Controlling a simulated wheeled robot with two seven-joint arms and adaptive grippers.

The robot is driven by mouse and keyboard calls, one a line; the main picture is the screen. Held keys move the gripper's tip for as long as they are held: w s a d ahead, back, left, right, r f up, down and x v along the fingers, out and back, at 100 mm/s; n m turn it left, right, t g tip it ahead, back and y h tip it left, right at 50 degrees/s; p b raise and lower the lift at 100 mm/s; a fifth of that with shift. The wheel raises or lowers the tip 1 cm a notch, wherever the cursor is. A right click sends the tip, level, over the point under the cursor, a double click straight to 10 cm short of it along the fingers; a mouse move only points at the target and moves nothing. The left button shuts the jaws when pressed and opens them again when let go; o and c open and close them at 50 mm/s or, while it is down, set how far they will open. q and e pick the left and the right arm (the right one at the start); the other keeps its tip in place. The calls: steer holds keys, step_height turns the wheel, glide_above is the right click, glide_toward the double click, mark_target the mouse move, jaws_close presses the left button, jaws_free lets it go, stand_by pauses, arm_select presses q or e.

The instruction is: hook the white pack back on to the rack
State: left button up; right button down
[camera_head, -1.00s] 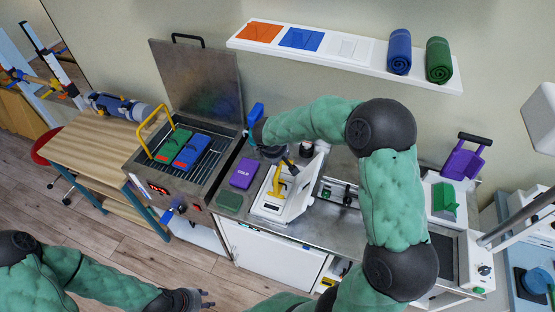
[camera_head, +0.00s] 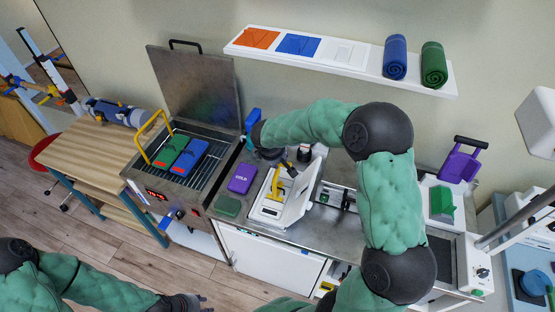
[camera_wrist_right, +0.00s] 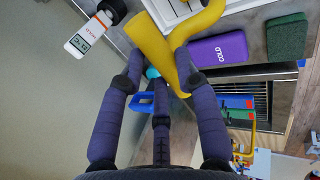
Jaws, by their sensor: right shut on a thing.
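My right gripper (camera_wrist_right: 166,70) is shut on a thick yellow curved piece (camera_wrist_right: 150,42). In the head view this yellow piece (camera_head: 277,184) stands at an open white case (camera_head: 265,213); whether they are joined I cannot tell. No white pack is clearly recognisable; a flat white square (camera_head: 342,52) lies on the wall shelf. The metal tank (camera_head: 205,200) at the left has its lid up and holds a wire rack (camera_head: 206,183) with a yellow handle (camera_head: 150,132). My left gripper (camera_head: 203,301) is low in the head view, away from the counter; its fingers are unclear.
A green pack (camera_head: 172,150) and a blue pack (camera_head: 189,156) lie in the tank. A purple COLD pack (camera_head: 242,178) and a green pad (camera_head: 227,207) lie between tank and case. Rolled towels (camera_head: 396,58) sit on the wall shelf (camera_head: 370,69). My right arm covers part of the counter.

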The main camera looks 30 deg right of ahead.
steer(key=shift+w+r+p, duration=0.1)
steer(key=shift+r+p, duration=0.35)
steer(key=shift+r, duration=1)
stand_by(0.4)
steer(key=shift+r+p, duration=1.7)
steer(key=shift+r, duration=0.75)
